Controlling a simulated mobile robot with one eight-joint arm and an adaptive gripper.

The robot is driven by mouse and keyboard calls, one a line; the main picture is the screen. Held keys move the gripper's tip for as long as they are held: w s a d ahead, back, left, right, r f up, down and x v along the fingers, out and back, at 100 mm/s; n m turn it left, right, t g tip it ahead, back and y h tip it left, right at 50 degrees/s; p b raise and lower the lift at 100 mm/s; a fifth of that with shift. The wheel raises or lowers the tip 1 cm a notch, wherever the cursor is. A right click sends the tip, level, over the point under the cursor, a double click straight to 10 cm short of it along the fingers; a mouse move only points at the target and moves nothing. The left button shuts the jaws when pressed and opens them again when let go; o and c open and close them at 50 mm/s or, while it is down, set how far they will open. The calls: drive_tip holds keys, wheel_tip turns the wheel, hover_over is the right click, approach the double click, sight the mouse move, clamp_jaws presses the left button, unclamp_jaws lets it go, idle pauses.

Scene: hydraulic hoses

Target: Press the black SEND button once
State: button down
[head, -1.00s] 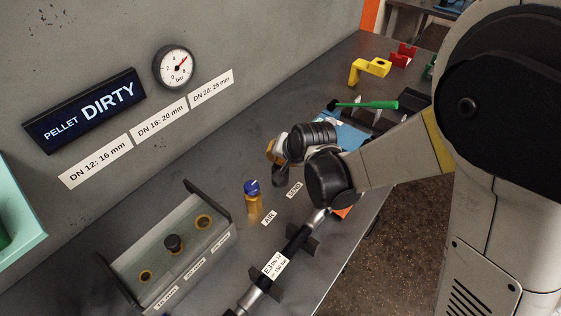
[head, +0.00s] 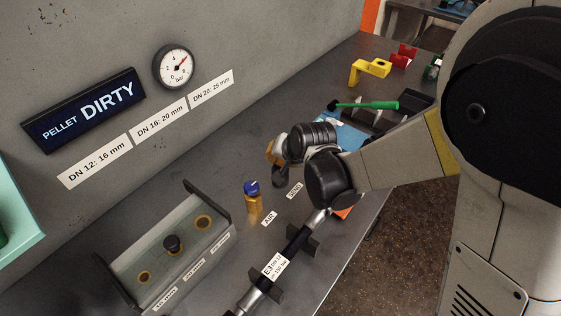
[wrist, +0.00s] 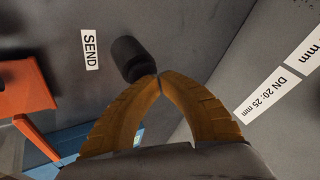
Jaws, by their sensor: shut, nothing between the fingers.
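The black SEND button (wrist: 131,58) is a dark upright cylinder beside the white SEND label (wrist: 90,50) in the wrist view. My gripper (wrist: 159,76) has its two orange-yellow fingers shut with their tips together. The tips lie right at the button's edge in the picture; whether they touch it I cannot tell. In the head view my gripper (head: 273,152) is mostly hidden behind my wrist. The SEND label (head: 295,190) shows just below it there, and the button is largely hidden or too dark to make out.
A blue-topped brass AIR valve (head: 253,200) stands to the left. A hose (head: 297,241) lies in holders in front. The sign (head: 84,111) on the wall reads PELLET DIRTY. A green-handled tool (head: 370,105) lies behind.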

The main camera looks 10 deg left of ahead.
drive_tip(key=shift+r, duration=0.1)
drive_tip(key=shift+r+p, duration=2.1)
drive_tip(key=shift+r, duration=0.8)
